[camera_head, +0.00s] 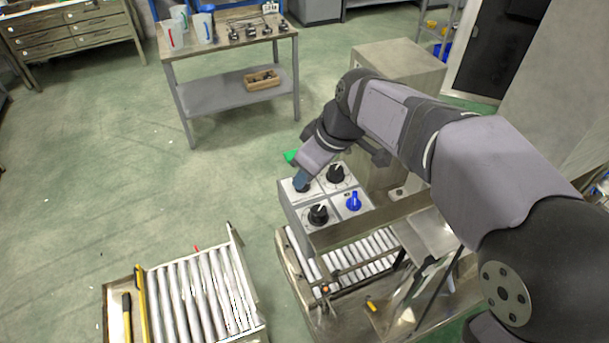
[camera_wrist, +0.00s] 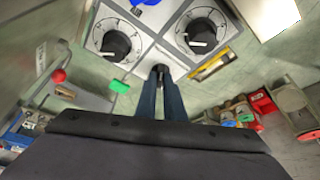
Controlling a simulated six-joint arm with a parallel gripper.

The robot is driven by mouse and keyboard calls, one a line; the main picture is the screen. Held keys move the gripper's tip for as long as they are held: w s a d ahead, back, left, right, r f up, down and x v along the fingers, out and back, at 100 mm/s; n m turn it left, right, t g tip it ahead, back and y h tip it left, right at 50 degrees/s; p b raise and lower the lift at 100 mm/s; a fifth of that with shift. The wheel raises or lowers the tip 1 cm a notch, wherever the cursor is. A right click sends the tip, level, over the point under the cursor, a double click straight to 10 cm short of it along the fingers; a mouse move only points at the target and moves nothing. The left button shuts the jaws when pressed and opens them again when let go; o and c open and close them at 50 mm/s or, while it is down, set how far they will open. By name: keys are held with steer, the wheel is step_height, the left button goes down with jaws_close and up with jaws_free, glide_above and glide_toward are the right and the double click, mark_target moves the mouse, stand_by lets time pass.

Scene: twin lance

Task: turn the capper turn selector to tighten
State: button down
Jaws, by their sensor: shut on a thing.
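A control box (camera_head: 330,231) carries a panel with two large black dial knobs, a blue knob (camera_head: 353,201) and a small dark selector knob (camera_wrist: 159,69) on separate plates. My gripper (camera_head: 301,182) reaches down to the panel's far left plate. In the wrist view, its two fingers (camera_wrist: 160,84) are shut on the small dark selector, which shows just beyond the tips. The fingers and wrist hide most of it in the head view. No lettering is readable, so I cannot tell its setting.
The large black knobs (camera_head: 318,214) and (camera_head: 336,172) stand close beside my gripper. A green part (camera_head: 290,156) is behind the box. Roller conveyors (camera_head: 200,290) lie in front and left.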

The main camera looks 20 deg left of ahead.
stand_by(0.4)
steer(key=c, duration=1.9)
jaws_free()
steer(key=shift+o, duration=0.2)
steer(key=shift+r, duration=0.1)
steer(key=b+v, duration=0.2)
steer(key=v, duration=0.5)
steer(key=shift+d, duration=0.15)
